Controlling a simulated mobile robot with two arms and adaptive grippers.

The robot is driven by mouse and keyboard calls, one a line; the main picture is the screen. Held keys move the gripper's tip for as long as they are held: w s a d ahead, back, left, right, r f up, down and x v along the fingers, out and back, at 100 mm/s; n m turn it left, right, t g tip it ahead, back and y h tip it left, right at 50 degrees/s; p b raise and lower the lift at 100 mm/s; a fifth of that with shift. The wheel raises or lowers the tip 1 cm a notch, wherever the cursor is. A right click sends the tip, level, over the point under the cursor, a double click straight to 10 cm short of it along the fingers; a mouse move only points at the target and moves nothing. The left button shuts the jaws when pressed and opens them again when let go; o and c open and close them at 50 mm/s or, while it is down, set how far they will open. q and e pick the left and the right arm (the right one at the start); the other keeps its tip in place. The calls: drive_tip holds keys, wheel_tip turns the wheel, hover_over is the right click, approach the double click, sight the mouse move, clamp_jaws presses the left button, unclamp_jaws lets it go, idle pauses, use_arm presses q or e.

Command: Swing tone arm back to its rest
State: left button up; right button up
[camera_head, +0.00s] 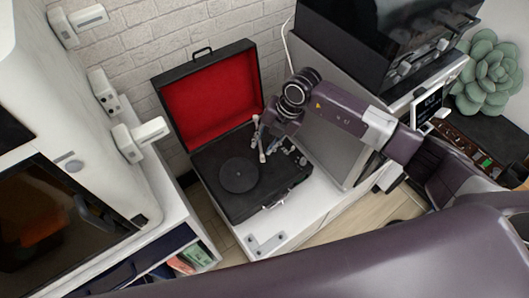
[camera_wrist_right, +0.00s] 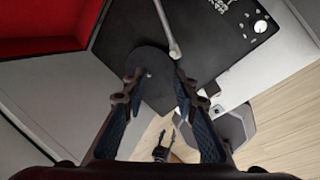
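The record player (camera_head: 230,200) is a black case on a white surface, its red-lined lid (camera_head: 215,95) standing open. A dark round platter (camera_head: 238,175) lies in it; it also shows in the wrist view (camera_wrist_right: 140,65). The pale tone arm (camera_head: 261,148) shows at the platter's right edge; in the wrist view the tone arm (camera_wrist_right: 167,28) runs down to a tip near my right finger. My right gripper (camera_head: 258,130) is over the player, its fingers spread apart in the wrist view (camera_wrist_right: 157,82). Contact with the tone arm cannot be told.
A white cabinet (camera_head: 60,90) with a dark window stands at the left. A large black-fronted machine (camera_head: 375,40) and a green succulent (camera_head: 487,75) are at the right. A brick wall is behind the lid. The white surface in front of the player is mostly clear.

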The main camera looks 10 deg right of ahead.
sight(263, 155)
drive_tip(key=shift+h, duration=0.5)
drive_tip(key=f, duration=0.2)
drive_tip(key=w+f, duration=0.1)
drive_tip(key=f, duration=0.4)
drive_tip(key=shift+w+d+f, duration=0.25)
drive_tip(key=shift+f, duration=0.05)
clamp_jaws()
